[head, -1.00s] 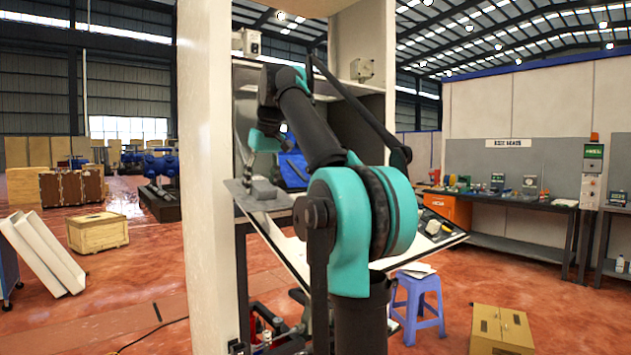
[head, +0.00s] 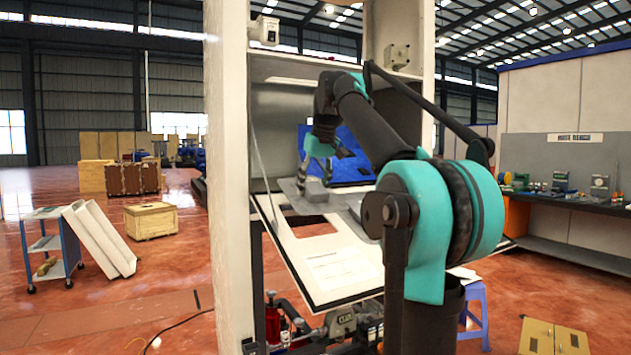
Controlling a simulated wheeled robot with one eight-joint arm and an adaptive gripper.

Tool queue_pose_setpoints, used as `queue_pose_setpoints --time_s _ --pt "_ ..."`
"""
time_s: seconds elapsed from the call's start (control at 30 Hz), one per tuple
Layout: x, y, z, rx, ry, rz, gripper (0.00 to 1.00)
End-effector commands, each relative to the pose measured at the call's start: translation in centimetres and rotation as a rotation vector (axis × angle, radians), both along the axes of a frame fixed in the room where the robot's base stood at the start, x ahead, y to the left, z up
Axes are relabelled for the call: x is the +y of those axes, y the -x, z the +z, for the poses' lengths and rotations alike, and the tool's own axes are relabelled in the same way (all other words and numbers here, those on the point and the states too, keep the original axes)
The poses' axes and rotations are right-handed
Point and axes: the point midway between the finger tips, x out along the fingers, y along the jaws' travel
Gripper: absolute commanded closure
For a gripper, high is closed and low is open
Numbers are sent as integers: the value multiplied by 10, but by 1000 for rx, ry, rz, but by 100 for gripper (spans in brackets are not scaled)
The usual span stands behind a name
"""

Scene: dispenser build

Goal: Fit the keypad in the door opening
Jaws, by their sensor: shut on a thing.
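The white door (head: 340,285) lies tilted out below the tall cabinet's front. The reddish floor shows through an opening (head: 312,229) near its upper left part. My gripper (head: 316,184) points down over the grey plate (head: 290,186) above the upper end of the door. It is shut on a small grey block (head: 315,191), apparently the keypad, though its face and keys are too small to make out. The block is apart from the opening in this view. I cannot tell whether it touches the plate.
A blue panel (head: 350,155) is behind the gripper. A cart (head: 48,245), white channels (head: 100,240) and a crate (head: 151,221) are at left.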

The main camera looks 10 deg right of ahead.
Motion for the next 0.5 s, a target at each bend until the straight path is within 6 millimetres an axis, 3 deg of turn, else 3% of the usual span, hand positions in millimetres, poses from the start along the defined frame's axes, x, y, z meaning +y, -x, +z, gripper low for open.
queue_pose_setpoints --time_s 0.5 --pt "5 -17 -43 0 0 -1 95"
